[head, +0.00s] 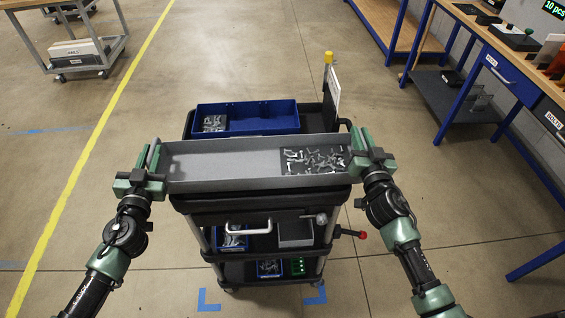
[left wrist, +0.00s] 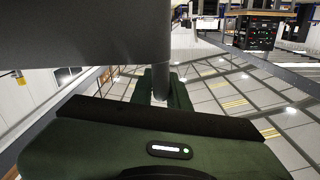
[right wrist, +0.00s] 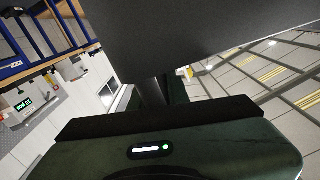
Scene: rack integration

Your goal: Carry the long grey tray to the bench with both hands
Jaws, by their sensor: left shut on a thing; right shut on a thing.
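The long grey tray (head: 222,165) is level across the front of the black cart, with a pile of small metal parts (head: 314,160) in its right part. My left gripper (head: 148,170) is shut on the tray's left end. My right gripper (head: 366,155) is shut on its right end. The tray's grey wall fills the top of the left wrist view (left wrist: 100,35) and of the right wrist view (right wrist: 190,35). I cannot tell whether the tray touches the cart top. The bench (head: 490,50) with a blue frame stands at the upper right.
The black cart (head: 262,202) holds a blue bin (head: 262,122) behind the tray and smaller bins on lower shelves. A yellow-topped post (head: 328,62) rises at its back. A grey trolley (head: 75,50) stands at the upper left. The floor between cart and bench is clear.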

